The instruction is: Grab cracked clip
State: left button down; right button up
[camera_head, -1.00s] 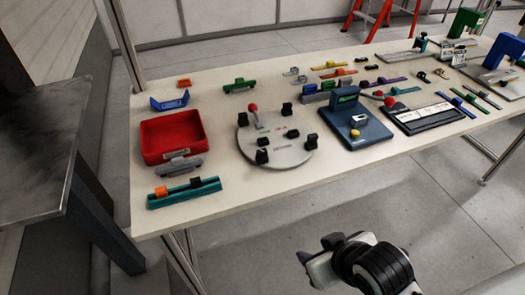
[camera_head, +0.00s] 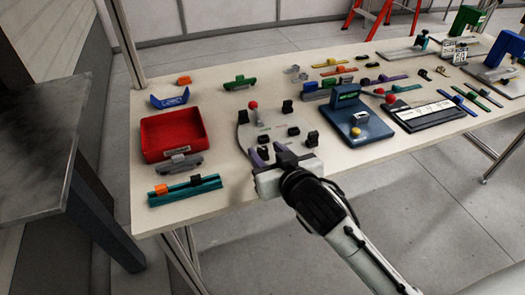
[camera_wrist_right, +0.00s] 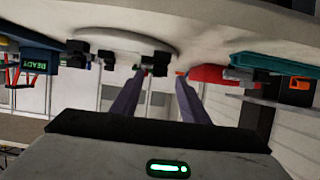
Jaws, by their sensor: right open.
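I cannot tell which piece is the cracked clip. Small black clips (camera_head: 293,131) stand around the round grey fixture plate (camera_head: 270,125), which has a red knob (camera_head: 253,105). My right gripper (camera_head: 271,156) is at the near side of this plate and hides part of it. In the right wrist view its two purple fingers (camera_wrist_right: 158,88) are spread, with nothing clearly held between them. Black clips (camera_wrist_right: 104,56) and the plate (camera_wrist_right: 110,38) show beyond the fingers, upside down. My left gripper is not in view.
A red bin (camera_head: 146,137) stands at the left, with a grey piece (camera_head: 180,165) at its front. A teal rail (camera_head: 205,187) carries an orange and a dark block. A blue device (camera_head: 362,120) stands right of the plate. Several small coloured parts lie farther back.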

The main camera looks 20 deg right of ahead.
aim_at(262, 148)
jog(key=x, duration=0.4)
jog(key=shift+w+f, duration=0.1)
jog(key=shift+f, duration=0.05)
grip_shut()
